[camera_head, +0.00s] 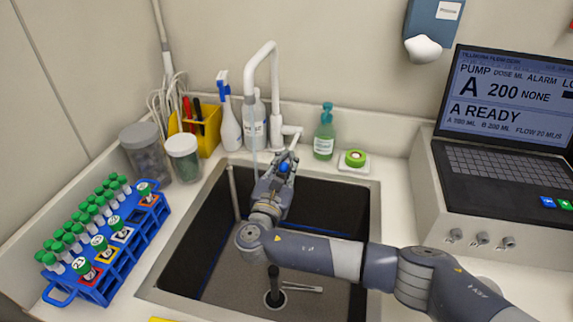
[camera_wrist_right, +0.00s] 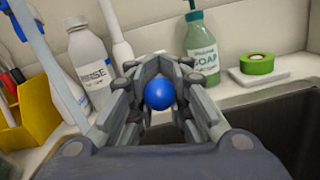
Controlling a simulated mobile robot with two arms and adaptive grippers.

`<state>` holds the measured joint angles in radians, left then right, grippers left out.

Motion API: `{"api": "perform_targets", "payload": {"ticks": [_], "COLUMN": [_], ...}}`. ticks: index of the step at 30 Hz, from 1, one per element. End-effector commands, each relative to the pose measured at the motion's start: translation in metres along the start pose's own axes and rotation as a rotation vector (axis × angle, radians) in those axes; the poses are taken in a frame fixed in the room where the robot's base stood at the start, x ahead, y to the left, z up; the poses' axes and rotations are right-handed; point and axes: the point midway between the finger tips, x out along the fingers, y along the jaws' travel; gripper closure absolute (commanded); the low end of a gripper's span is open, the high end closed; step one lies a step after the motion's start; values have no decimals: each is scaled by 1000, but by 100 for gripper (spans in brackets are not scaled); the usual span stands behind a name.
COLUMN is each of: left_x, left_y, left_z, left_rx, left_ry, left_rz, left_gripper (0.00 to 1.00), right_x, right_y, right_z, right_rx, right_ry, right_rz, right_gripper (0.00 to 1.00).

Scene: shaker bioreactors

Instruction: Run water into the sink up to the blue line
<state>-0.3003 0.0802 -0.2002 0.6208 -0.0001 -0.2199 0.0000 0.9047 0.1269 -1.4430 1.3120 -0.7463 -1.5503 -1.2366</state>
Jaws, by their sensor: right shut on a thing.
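The tap (camera_head: 271,85) is a white gooseneck at the back of the sink. A thin pale-blue stream (camera_head: 254,150) falls from its spout; it also shows in the right wrist view (camera_wrist_right: 44,60). My right gripper (camera_head: 286,160) is shut around a blue ball knob (camera_wrist_right: 160,94) by the tap's base, apparently its lever end. The dark sink (camera_head: 344,205) has a blue line (camera_head: 325,229) along its inner walls, partly hidden by my right arm. The water level is hard to tell; the grey-brown bottom shows. A black plug-like piece (camera_head: 273,290) stands there. My left gripper is not in view.
A blue rack (camera_head: 97,290) of green-capped tubes and two jars (camera_head: 184,158) stand left of the sink. Behind are a yellow caddy (camera_head: 209,134), a spray bottle (camera_head: 228,125), a rinse bottle (camera_wrist_right: 90,62), green soap (camera_head: 324,138) and green tape (camera_head: 355,157). A laptop-like pump console (camera_head: 505,150) is right.

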Motion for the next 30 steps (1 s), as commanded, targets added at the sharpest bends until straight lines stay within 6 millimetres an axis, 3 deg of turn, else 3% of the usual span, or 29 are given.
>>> {"api": "perform_targets", "payload": {"ticks": [1, 9, 28, 29, 30], "left_x": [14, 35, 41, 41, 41], "left_y": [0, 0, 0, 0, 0], "left_z": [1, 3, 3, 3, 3], "left_rx": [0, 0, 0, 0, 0], "left_ry": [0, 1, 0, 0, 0], "left_rz": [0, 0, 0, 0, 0], "left_gripper": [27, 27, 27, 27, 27], "right_x": [-2, -3, -2, -2, -2], "right_y": [-3, -4, -5, -5, -5], "right_z": [-12, -22, -23, -23, -23], "right_rx": [-1, 3, 5, 5, 5], "right_ry": [-20, -104, -135, -135, -135], "right_rz": [3, 20, 26, 26, 26], "right_gripper": [100, 100, 100, 80, 71]}}
